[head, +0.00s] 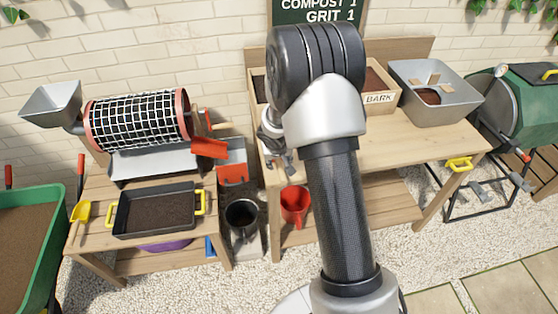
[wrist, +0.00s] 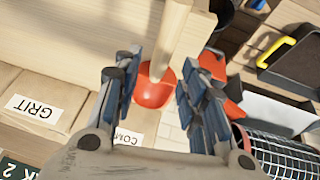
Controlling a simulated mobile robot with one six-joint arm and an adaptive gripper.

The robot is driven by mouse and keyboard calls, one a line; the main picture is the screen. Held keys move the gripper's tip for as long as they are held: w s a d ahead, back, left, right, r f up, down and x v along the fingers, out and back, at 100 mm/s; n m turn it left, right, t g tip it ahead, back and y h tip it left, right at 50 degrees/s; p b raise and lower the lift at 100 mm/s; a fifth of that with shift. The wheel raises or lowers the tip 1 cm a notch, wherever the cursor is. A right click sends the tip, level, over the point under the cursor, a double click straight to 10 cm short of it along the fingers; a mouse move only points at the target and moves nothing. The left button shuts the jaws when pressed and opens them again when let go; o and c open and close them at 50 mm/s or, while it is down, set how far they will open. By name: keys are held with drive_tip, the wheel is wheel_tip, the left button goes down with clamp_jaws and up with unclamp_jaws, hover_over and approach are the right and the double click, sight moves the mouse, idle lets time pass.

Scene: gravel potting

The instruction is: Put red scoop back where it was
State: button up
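My gripper (wrist: 160,75) has its two blue-padded fingers apart in the wrist view. A rounded red piece, which looks like the red scoop (wrist: 152,97), shows between and beyond the fingertips. A pale wooden bar (wrist: 172,42), perhaps its handle, runs up from it. I see gaps between the bar and both fingers; whether a finger touches the red piece is unclear. In the head view my gripper (head: 277,148) is by the left end of the potting bench, largely behind my arm, and the scoop cannot be made out there.
The bench (head: 420,150) carries bins, including one labelled BARK (head: 384,98), and a grey tub (head: 440,107).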

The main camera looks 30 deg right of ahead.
drive_tip(key=s+f+p+v, duration=0.1)
drive_tip(key=s+v, duration=0.1)
drive_tip(key=v, duration=1.2)
drive_tip(key=s+p+v, duration=0.1)
drive_tip(key=s+v, duration=0.1)
drive_tip(key=v, duration=1.2)
drive_tip(key=s+a+r+n+y, duration=0.1)
drive_tip(key=s+a, duration=0.3)
drive_tip(key=s, duration=0.5)
drive_tip(key=s+a+r+n+y, duration=0.1)
drive_tip(key=s+a+r, duration=0.2)
drive_tip(key=s, duration=0.6)
drive_tip(key=shift+s+a+r+n+y, duration=0.2)
drive_tip(key=shift+a+r+n+y, duration=0.15)
drive_tip(key=shift+a, duration=0.8)
drive_tip(key=shift+c, duration=0.6)
